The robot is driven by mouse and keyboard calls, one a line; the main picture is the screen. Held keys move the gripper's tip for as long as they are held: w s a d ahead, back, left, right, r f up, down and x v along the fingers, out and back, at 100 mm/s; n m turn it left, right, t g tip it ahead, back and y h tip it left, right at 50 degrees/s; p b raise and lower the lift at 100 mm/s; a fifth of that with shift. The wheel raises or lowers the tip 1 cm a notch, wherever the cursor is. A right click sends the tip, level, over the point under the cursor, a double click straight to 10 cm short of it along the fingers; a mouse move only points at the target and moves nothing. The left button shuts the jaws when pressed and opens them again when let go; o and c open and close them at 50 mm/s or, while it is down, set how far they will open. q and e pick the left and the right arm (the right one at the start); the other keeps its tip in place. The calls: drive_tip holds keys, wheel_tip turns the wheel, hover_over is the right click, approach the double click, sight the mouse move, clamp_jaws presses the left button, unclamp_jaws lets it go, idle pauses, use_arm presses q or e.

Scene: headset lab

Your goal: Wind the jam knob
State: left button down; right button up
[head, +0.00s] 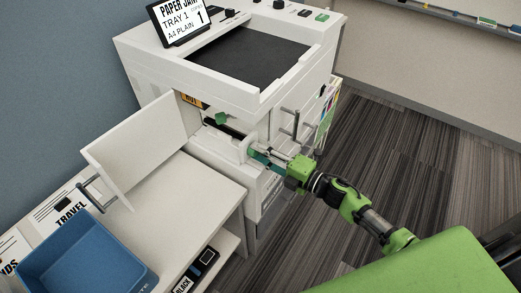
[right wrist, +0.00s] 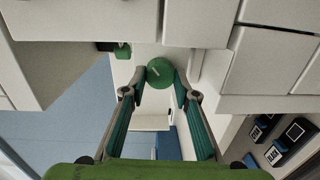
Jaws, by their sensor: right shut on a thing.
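The jam knob (right wrist: 160,72) is a round green knob with a pale mark on its face, on the printer's front, in the right wrist view. My right gripper (right wrist: 160,84) is shut on it, with one fingertip on each side. In the head view my right gripper (head: 254,154) reaches into the open front of the white printer (head: 213,62), and its fingers hide the knob. The printer's screen (head: 181,18) reads "PAPER JAM", "TRAY 1", "A4 PLAIN". My left gripper is not in view.
A smaller green part (head: 221,117) sits inside the opening, left of my gripper. The printer's open door (head: 135,145) stands out at left. A white side table (head: 185,195) and a blue tray (head: 85,262) are in front. Free floor (head: 400,150) lies to the right.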

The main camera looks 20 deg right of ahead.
drive_tip(key=m+p, duration=0.1)
drive_tip(key=m, duration=0.1)
drive_tip(key=m+p, duration=0.1)
drive_tip(key=m, duration=0.2)
drive_tip(key=shift+w+d+r, duration=0.1)
drive_tip(key=shift+r, duration=0.1)
drive_tip(key=m+p, duration=0.1)
drive_tip(key=m, duration=0.2)
drive_tip(key=shift+f+m+g+y, duration=0.1)
drive_tip(key=shift+m+g+y, duration=0.2)
drive_tip(key=shift+m, duration=1)
drive_tip(key=o, duration=1.1)
drive_tip(key=v, duration=1.2)
drive_tip(key=shift+d, duration=0.1)
